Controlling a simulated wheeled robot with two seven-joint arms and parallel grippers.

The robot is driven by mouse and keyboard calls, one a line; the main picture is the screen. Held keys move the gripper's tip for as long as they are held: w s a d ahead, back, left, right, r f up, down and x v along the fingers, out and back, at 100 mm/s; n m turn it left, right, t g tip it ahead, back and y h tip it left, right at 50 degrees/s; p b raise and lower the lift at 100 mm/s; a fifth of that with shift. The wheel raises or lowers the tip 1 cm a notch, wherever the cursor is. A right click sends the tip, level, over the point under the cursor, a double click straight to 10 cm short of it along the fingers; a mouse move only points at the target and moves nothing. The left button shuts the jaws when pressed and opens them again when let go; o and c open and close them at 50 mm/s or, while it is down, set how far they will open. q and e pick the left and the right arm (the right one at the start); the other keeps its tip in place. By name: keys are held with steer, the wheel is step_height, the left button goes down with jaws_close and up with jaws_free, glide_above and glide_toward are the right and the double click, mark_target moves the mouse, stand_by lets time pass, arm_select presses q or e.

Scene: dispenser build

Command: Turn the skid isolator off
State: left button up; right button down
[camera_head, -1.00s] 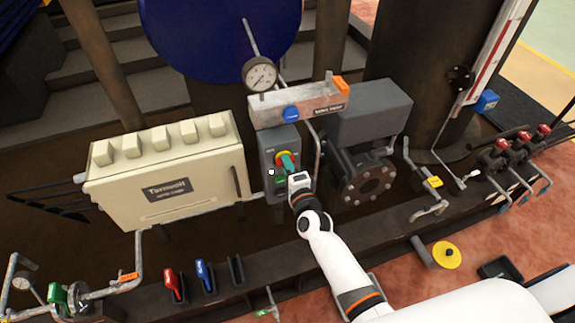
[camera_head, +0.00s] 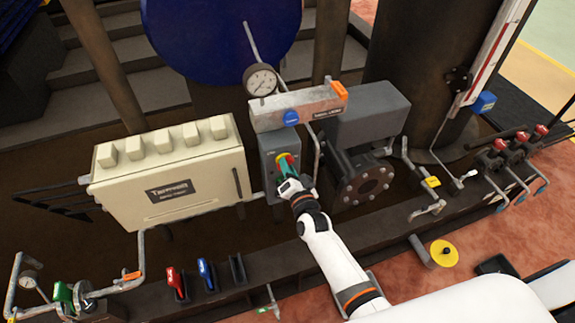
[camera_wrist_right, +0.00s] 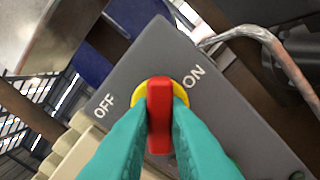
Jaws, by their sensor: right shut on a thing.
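The skid isolator is a grey box (camera_head: 271,147) in the middle of the head view. Its red handle (camera_wrist_right: 160,88) sits on a round yellow plate (camera_wrist_right: 180,92), with OFF printed to the left and ON to the upper right in the right wrist view. The handle stands upright in that view, its upper end pointing between the two words. My right gripper (camera_head: 287,165) is at the front of the box. Its teal fingers, also in the right wrist view (camera_wrist_right: 158,122), are shut on the handle and hide part of it. My left gripper is not in view.
A cream switch cabinet (camera_head: 170,185) stands left of the isolator. A pressure gauge (camera_head: 260,80) and a metal bracket (camera_head: 300,108) are above it. A dark flanged pipe (camera_head: 365,188) is close on the right. Red and blue levers (camera_head: 206,274) stand below left.

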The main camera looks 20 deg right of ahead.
steer(key=n+p, duration=0.1)
steer(key=n, duration=0.8)
steer(key=shift+f+n, duration=0.1)
steer(key=shift+n, duration=0.3)
stand_by(0.4)
steer(key=c, duration=1.4)
jaws_free()
steer(key=s, duration=1.2)
steer(key=shift+d+b, duration=0.2)
steer(key=shift+b, duration=0.25)
